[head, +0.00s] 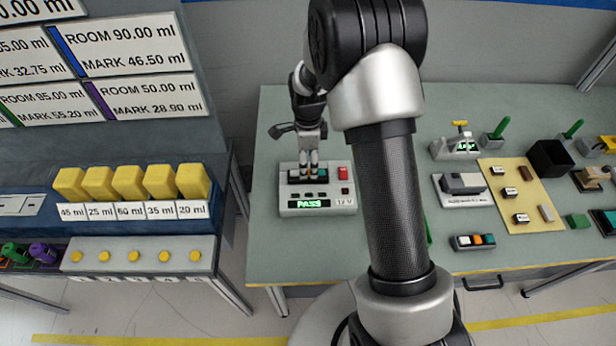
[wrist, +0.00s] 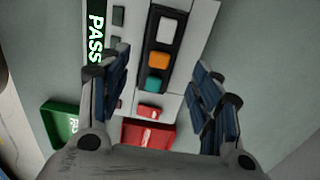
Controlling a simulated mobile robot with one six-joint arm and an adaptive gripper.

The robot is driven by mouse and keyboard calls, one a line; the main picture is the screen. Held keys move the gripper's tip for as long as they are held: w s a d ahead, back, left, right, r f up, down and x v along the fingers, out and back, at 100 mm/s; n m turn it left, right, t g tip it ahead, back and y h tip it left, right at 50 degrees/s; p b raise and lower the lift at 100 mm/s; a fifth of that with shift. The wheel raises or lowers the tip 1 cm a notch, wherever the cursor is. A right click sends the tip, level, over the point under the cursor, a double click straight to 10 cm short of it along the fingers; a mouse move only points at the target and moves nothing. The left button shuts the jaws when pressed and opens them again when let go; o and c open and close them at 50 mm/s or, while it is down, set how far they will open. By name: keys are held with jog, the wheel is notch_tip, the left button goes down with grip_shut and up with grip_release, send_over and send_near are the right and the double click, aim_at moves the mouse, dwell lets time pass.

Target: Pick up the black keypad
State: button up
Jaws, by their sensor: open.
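A black keypad (wrist: 150,62) with white, orange and teal buttons sits in a white tester (wrist: 188,12) whose display (wrist: 96,22) reads PASS in green. In the head view the tester (head: 318,208) stands at the left of the table, and the keypad is partly hidden behind my fingers. My gripper (head: 309,174) points down over it. In the wrist view my gripper (wrist: 160,85) is open, with one finger on each side of the keypad and nothing clearly held. A similar keypad (head: 473,241) with white, orange and teal buttons lies near the table's front edge.
The tester has a red button (head: 342,172). A green item (wrist: 62,122) lies beside it in the wrist view. A tan mat (head: 540,215) with small parts, a grey device (head: 463,188) and a black box (head: 550,158) stand to the right. My arm hides the table's middle.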

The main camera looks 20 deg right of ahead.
aim_at(308, 172)
notch_tip(308, 172, down, 4)
jog(key=shift+f+b, duration=0.25)
jog(key=shift+b, duration=0.15)
jog(key=c, duration=1.2)
